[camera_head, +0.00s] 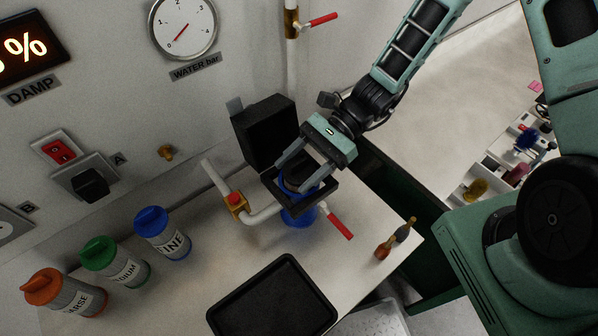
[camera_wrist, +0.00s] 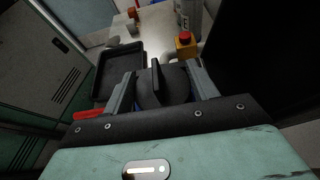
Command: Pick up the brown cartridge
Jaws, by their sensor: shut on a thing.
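My gripper (camera_head: 298,183) is over the black square housing (camera_head: 312,208), its fingers down inside the rim. It is shut on a dark round cartridge (camera_head: 297,173) that sits in or just at the housing's opening. In the wrist view the dark cartridge (camera_wrist: 175,88) has an upright ridge on top and lies between the two fingers. It looks nearly black; I cannot tell whether it is brown. Its lower part is hidden. Three canisters stand at the left: an orange-brown-lidded one (camera_head: 66,297), a green-lidded one (camera_head: 115,263) and a blue-lidded one (camera_head: 163,235).
The black lid (camera_head: 265,132) stands open behind the housing. A pipe with a red-and-yellow button (camera_head: 235,202) runs beside it. A red lever (camera_head: 337,224) sticks out in front. A black tray (camera_head: 272,300) lies at the front; small bottles (camera_head: 385,247) stand at the right edge.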

